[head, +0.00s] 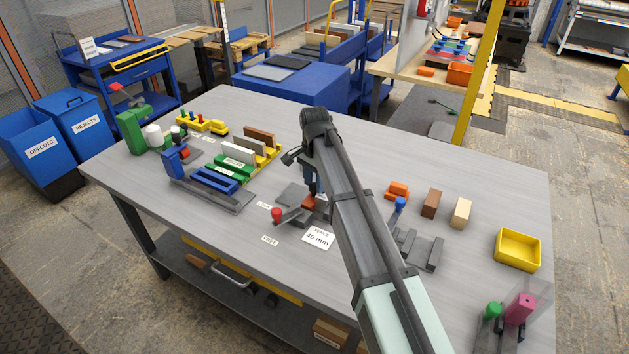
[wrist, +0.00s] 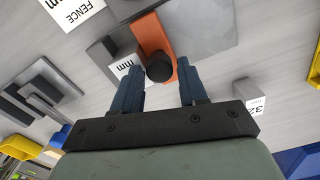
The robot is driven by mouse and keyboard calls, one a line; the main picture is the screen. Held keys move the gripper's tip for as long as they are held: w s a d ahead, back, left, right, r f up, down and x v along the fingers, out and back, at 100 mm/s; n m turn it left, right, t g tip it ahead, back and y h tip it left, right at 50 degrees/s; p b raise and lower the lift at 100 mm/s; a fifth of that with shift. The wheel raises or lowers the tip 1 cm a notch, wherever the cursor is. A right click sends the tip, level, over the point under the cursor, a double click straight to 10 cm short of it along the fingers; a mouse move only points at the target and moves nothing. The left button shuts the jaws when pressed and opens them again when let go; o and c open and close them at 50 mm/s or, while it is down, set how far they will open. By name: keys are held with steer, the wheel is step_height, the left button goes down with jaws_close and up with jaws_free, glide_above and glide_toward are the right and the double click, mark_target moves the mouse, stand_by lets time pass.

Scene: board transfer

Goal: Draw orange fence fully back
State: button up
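The orange fence (wrist: 152,38) is a flat bar with a round black knob (wrist: 159,68) on it. In the head view a small part of the fence (head: 309,202) shows beside my arm. In the wrist view my gripper (wrist: 160,75) is open, its two blue fingers one on each side of the knob with a gap to both. I cannot tell whether the fingertips are down at knob height. The card reading "FENCE 40 mm" (head: 318,238) lies in front of the fixture.
A red-knobbed lever (head: 277,214) stands left of the fence, near LOCK (head: 264,205) and FREE (head: 269,240) labels. A blue-knobbed grey fixture (head: 418,247), several blocks and a yellow bin (head: 518,249) are to the right. Blue and green fixtures (head: 215,179) stand left.

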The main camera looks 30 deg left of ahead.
jaws_close()
stand_by(0.3)
steer(key=shift+a, duration=2)
jaws_free()
steer(key=shift+a, duration=0.1)
steer(key=o, duration=0.3)
step_height(320, 180, up, 14)
